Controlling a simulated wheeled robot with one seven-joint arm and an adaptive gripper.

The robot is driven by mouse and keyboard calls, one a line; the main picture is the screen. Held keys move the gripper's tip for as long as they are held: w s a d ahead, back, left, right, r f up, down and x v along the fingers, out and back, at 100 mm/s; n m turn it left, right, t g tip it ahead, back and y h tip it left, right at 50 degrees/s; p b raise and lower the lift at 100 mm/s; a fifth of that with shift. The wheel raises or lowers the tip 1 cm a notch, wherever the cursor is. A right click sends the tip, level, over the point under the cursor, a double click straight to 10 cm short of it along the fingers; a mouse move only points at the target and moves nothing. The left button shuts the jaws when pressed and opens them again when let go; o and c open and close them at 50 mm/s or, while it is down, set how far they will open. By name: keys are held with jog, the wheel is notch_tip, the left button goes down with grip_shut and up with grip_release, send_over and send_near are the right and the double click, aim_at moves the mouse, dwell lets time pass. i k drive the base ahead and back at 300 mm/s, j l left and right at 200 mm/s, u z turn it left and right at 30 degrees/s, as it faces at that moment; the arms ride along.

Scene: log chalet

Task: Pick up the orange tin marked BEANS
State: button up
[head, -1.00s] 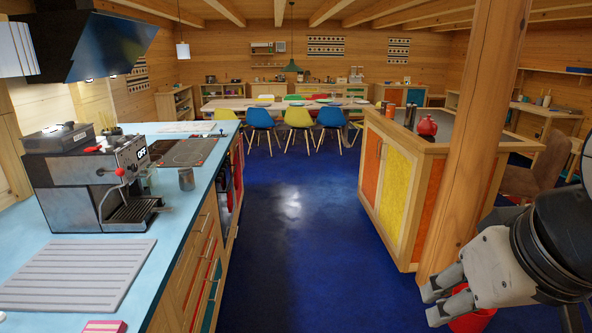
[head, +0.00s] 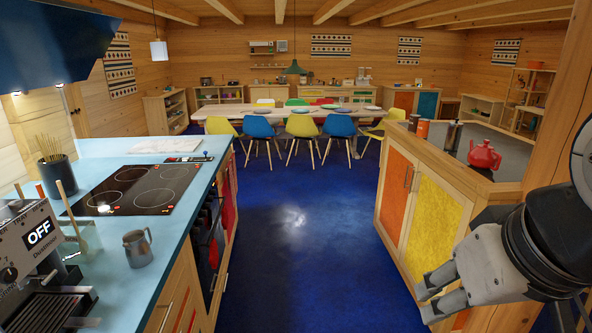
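A small orange cylinder (head: 422,129) stands on the dark top of the wooden counter at the right. It may be the BEANS tin, but no lettering can be read at this distance. My gripper (head: 436,295) is at the lower right, far in front of the cylinder and lower in the picture. Its two fingers point left, with a gap between their tips and nothing held. Part of my arm fills the right edge.
A red teapot (head: 484,155) and a dark pot (head: 453,136) stand near the orange cylinder. A blue counter (head: 120,240) with a hob (head: 140,190) and metal jug (head: 138,248) runs along the left. The blue floor (head: 290,250) between is clear, up to the chairs and long table (head: 290,112).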

aim_at(423, 127)
jog(key=i, duration=1.85)
jog(key=i+j+z, duration=0.15)
jog(key=i+z, duration=0.3)
jog(key=i, duration=0.15)
jog(key=i+j+z, duration=0.45)
jog(key=i, duration=0.15)
jog(key=i+j+z, duration=0.85)
jog(key=j, duration=0.3)
jog(key=i, duration=0.1)
